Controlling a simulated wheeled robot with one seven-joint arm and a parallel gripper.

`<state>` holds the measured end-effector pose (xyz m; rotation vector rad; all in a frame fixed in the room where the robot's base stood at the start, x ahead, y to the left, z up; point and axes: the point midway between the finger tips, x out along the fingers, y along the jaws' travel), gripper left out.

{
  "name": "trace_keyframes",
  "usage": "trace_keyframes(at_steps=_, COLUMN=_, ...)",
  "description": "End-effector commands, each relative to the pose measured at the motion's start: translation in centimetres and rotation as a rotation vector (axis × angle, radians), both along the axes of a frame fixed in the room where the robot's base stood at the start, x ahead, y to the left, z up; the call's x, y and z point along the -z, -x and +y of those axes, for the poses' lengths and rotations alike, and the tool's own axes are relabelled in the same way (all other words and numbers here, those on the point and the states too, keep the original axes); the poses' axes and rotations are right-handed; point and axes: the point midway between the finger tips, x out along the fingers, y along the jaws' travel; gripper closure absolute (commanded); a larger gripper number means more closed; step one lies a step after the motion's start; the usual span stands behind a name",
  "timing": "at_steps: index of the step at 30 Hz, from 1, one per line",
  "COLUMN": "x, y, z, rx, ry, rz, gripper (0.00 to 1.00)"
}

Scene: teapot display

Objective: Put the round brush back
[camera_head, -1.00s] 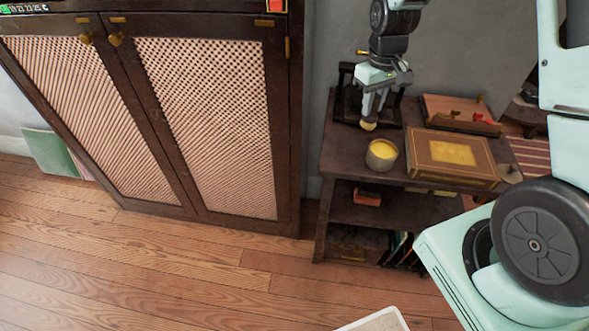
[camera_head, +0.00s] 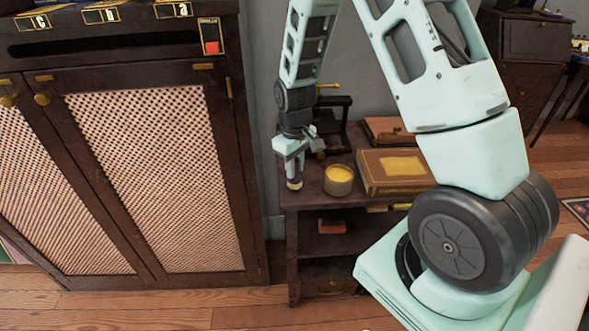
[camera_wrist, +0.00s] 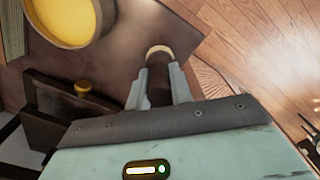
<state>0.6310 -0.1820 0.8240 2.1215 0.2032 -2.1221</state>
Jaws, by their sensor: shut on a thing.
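My gripper (camera_head: 293,172) is shut on the round brush (camera_head: 294,184), which hangs below the fingers. In the wrist view the brush (camera_wrist: 158,75) has a dark body and a pale round end, and it sits between the two fingers (camera_wrist: 157,88). The gripper is at the left edge of the shelf's dark top (camera_head: 312,196), left of a round tub with yellow contents (camera_head: 338,184). The tub also shows at the upper left of the wrist view (camera_wrist: 98,28). I cannot tell whether the brush touches the shelf.
A brown box with a yellow label (camera_head: 397,170) lies right of the tub. A dark press-like stand (camera_head: 334,125) is behind the gripper. A dark cabinet with lattice doors (camera_head: 150,170) stands to the left. A red item (camera_head: 331,226) lies on the lower shelf. Wooden floor (camera_wrist: 262,40) shows beyond the shelf edge.

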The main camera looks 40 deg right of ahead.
Motion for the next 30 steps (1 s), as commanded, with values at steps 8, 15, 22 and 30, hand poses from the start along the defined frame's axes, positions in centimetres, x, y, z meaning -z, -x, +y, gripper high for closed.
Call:
trace_keyframes(at_steps=8, x=1.0, y=0.0, z=0.0, rx=0.000, ry=0.000, rz=-0.001, gripper=1.00)
trace_keyframes(at_steps=15, x=1.3, y=0.0, z=0.0, rx=0.000, ry=0.000, rz=-0.001, gripper=0.64)
trace_keyframes(at_steps=22, x=1.3, y=0.0, z=0.0, rx=0.000, ry=0.000, rz=0.000, gripper=0.56)
trace_keyframes(at_steps=30, x=-0.4, y=-0.1, z=0.0, rx=0.000, ry=0.001, rz=-0.004, gripper=0.56)
